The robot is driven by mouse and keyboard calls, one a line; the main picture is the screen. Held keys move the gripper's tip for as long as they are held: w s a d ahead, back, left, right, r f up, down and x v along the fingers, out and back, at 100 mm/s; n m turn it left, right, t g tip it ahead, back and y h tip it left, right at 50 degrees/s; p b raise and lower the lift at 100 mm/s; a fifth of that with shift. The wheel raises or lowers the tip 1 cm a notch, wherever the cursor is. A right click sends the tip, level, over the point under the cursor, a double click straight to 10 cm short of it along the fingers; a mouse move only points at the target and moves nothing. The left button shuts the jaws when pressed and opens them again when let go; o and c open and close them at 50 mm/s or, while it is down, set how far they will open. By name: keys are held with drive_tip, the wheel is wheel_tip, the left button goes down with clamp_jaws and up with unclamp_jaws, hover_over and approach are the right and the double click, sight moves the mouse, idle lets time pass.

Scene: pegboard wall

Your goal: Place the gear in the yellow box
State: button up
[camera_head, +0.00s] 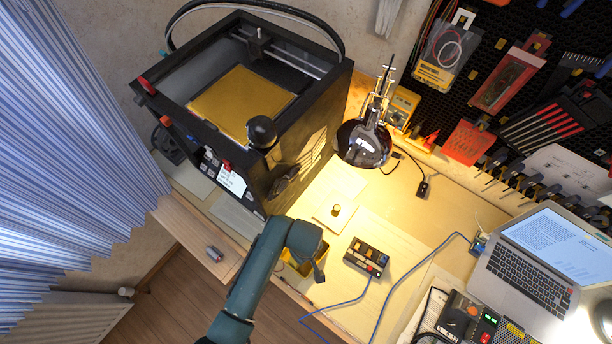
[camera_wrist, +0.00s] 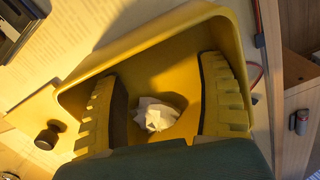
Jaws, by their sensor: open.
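The yellow box (camera_wrist: 150,56) fills the middle of the wrist view, with crumpled white paper (camera_wrist: 157,115) inside it. In the head view the box (camera_head: 296,266) is partly hidden behind my arm at the table's front edge. My gripper (camera_wrist: 160,75) is open over the box, its two fingers apart with nothing between them. It also shows in the head view (camera_head: 318,262). A small dark round piece (camera_wrist: 47,137) stands outside the box and also shows in the head view (camera_head: 336,210). I cannot tell whether it is the gear; no toothed gear is clearly visible.
A black 3D printer (camera_head: 310,130) stands behind the box on the left. A desk lamp (camera_head: 362,145) stands behind the small piece. A switch box (camera_head: 366,257) with blue cables lies right of my gripper. A laptop (camera_head: 545,260) is at the far right.

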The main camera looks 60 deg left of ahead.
drive_tip(key=shift+r, duration=0.1)
wheel_tip(320, 180, up, 12)
drive_tip(key=p, duration=0.2)
drive_tip(key=shift+p, duration=0.35)
